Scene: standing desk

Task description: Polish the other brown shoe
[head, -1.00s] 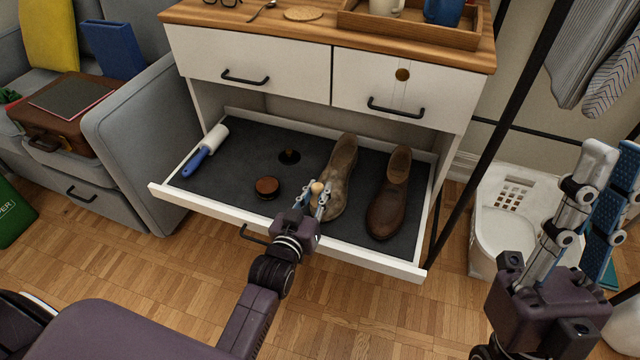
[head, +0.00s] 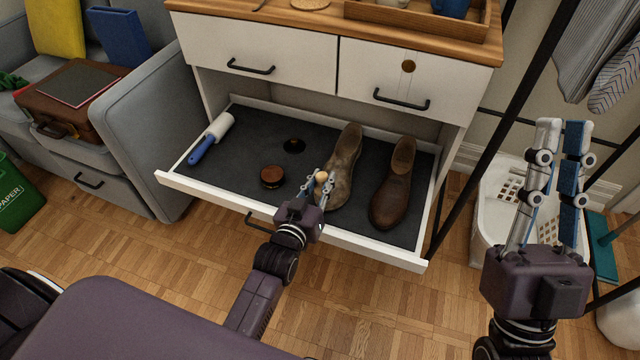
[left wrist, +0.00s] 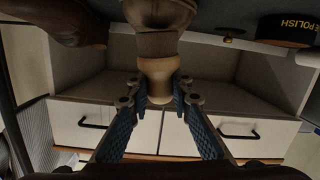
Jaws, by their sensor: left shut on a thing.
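Two brown shoes lie in the open drawer. The left shoe (head: 345,160) looks dull and patchy; the right shoe (head: 393,185) is darker and more even. My left gripper (head: 318,187) is shut on the pale wooden handle (left wrist: 158,80) of a polishing tool, whose rounded knob shows in the head view (head: 321,177). It is at the front left side of the left shoe; contact is unclear. A polish tin (head: 272,177) sits left of the gripper. My right gripper (head: 562,130) is open and empty, away from the drawer.
A white basket (head: 488,235) and black rack pole (head: 497,130) stand at right. The cabinet top overhangs the drawer's back.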

